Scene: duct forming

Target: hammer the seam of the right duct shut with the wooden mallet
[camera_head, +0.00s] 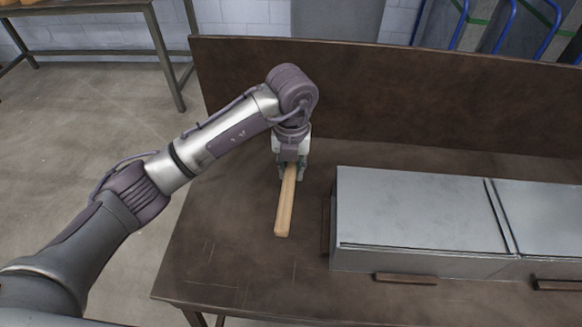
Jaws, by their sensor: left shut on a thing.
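My left gripper (290,174) points down over the left part of the brown workbench and is shut on a light wooden bar, which looks like the handle of the wooden mallet (284,212). The bar extends from the jaws toward the bench's front edge. No mallet head can be made out; the gripper hides the far end. The right duct (550,215) is a grey sheet-metal box at the right picture edge, cut off by the frame. A dark line runs along its top near the front edge. The gripper is left of it and apart from it. My right gripper is out of view.
Another grey duct (415,210) lies between the gripper and the right duct. Small brown blocks (406,279) sit along the front of the ducts. A brown backboard (400,100) rises behind the workbench (225,235). The bench's left part is clear.

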